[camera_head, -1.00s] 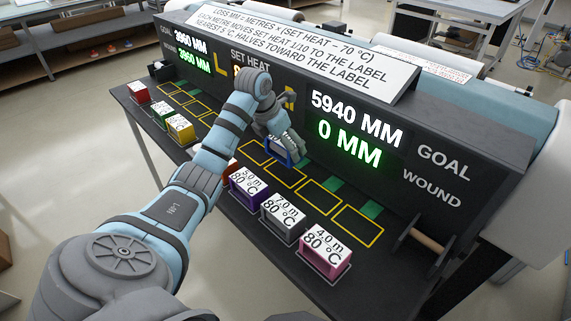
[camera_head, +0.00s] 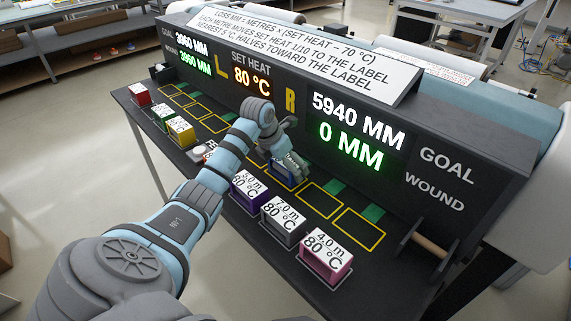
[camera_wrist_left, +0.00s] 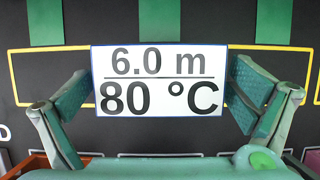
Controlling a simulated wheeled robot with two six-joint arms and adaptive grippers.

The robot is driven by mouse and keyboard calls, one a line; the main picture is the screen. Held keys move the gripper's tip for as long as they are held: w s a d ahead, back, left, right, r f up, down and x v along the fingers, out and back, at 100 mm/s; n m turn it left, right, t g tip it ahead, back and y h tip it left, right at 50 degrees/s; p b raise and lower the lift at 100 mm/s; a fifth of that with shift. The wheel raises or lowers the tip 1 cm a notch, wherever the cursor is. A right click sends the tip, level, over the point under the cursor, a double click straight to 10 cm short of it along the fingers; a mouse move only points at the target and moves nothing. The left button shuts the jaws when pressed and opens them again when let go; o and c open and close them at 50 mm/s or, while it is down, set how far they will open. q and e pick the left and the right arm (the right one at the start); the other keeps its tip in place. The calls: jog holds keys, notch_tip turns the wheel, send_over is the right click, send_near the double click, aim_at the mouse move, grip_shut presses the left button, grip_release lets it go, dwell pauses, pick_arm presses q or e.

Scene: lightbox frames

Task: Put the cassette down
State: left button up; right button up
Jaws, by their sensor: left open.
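The blue-edged cassette (camera_head: 291,166) sits at the right-hand row of yellow-outlined slots, below the R mark. In the left wrist view its white label (camera_wrist_left: 158,80) reads 6.0 m, 80 °C and faces the camera squarely. It covers the slot beneath it, between two bare yellow outlines. My left gripper (camera_head: 283,155) is over the cassette. In the left wrist view my left gripper (camera_wrist_left: 158,92) is open, with one green-padded finger close beside each short side of the cassette. Whether the cassette's underside rests fully on the panel is hidden. My right gripper is not in view.
Purple (camera_head: 248,188), grey (camera_head: 284,220) and pink (camera_head: 326,255) cassettes stand along the front edge. Red (camera_head: 139,94), green (camera_head: 163,113) and yellow (camera_head: 180,130) ones stand at left. Empty slots (camera_head: 320,198) lie right of the blue cassette. The display wall (camera_head: 350,135) rises behind.

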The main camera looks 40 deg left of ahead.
pick_arm(q)
jog(key=shift+r, duration=0.1)
jog(key=p+v, duration=0.1)
jog(key=v, duration=1.1)
